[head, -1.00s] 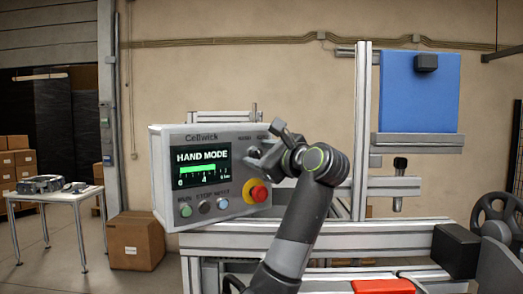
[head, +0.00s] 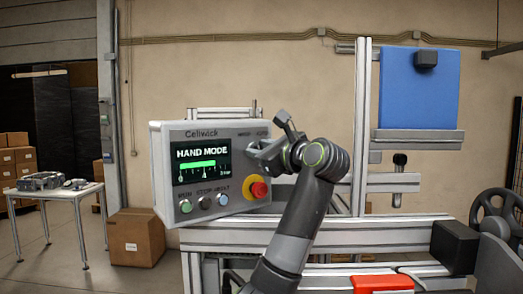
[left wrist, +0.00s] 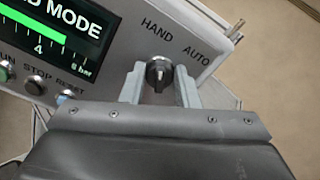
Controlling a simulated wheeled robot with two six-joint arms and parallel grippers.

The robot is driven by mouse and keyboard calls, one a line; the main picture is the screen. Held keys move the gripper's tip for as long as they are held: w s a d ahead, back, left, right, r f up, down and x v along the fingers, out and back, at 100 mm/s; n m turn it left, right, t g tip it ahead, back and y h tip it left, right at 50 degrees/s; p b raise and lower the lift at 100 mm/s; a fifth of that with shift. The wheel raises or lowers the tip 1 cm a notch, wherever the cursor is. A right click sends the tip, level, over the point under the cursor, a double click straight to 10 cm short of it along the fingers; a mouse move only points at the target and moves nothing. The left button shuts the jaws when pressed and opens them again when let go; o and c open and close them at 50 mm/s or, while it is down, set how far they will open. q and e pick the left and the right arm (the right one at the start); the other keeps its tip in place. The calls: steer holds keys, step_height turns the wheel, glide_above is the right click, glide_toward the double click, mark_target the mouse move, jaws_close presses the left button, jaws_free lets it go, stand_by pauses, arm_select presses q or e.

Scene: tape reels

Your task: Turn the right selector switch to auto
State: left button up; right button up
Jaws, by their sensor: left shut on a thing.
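The grey control panel (head: 215,205) carries a lit screen (head: 203,160) that reads HAND MODE with a green bar. The right selector switch (left wrist: 158,68) is a small dark round knob under the HAND and AUTO labels in the left wrist view. My left gripper (head: 257,149) is at the panel's upper right. In the left wrist view its two fingers (left wrist: 160,84) are on either side of the switch, shut on it. In the head view the gripper mostly hides the switch. My right gripper is not in view.
A red stop button on a yellow base (head: 258,189) sits just below the gripper. RUN, STOP and RESET buttons (head: 204,203) line the panel's lower edge. A metal frame (head: 361,150) with a blue board (head: 418,95) stands at the right.

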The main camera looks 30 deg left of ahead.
arm_select(q)
steer(key=m, duration=0.6)
steer(key=shift+w+d, duration=0.1)
steer(key=shift+w, duration=0.1)
steer(key=m+p, duration=0.1)
steer(key=m, duration=0.5)
steer(key=shift+w+p, duration=0.1)
steer(key=shift+p, duration=0.2)
steer(key=shift+m, duration=0.4)
steer(key=o, duration=1)
steer(key=shift+c, duration=0.2)
